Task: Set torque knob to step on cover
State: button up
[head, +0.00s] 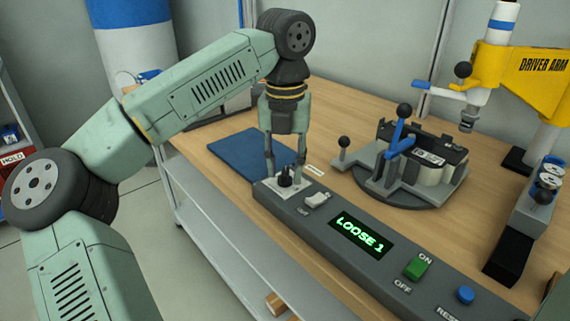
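The black torque knob (286,180) stands on a light plate at the left end of the grey control panel (325,228). My gripper (285,172) points down over it, with its fingers apart on either side of the knob. A gap seems to show between fingers and knob, so it looks open. The panel's display (361,235) reads "LOOSE 1" in green. The black cover (446,147) sits on a pale part in the fixture. It carries a small white label (430,158), too small to read. The knob's pointer direction and scale marks cannot be made out.
The panel also has a light switch (317,200), a green ON/OFF switch (417,267) and a blue reset button (466,295). The fixture (405,185) has blue and black-knobbed levers. A yellow driver arm (525,68) stands at right. A blue mat (243,152) lies behind my gripper.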

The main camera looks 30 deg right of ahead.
jog(key=shift+f, duration=0.15)
jog(key=shift+c, duration=0.2)
grip_shut()
dwell(0.3)
